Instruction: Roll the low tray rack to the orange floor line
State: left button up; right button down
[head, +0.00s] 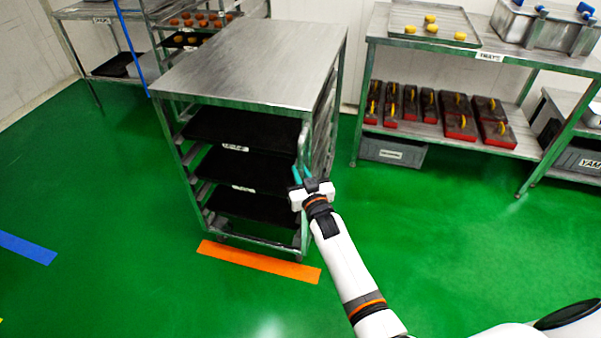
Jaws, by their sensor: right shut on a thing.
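The low tray rack (245,60) is a steel frame with a flat top and several black trays, standing upright on small casters in the middle of the head view. The orange floor line (258,262) lies on the green floor just in front of the rack's near lower edge. The front casters are close behind the line; the exact gap is hard to tell. My right gripper (301,176) is shut on the rack's front right upright, at about middle-tray height. My left gripper is not in view.
A steel table (482,62) with a tray of yellow pieces and a lower shelf of red-and-black blocks stands at the right. A taller rack (160,20) with trays stands behind left. A blue floor line (27,247) lies at the left. Floor in front is clear.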

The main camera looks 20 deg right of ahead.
jog(key=shift+r, duration=0.1)
jog(key=c, duration=1.4)
grip_release()
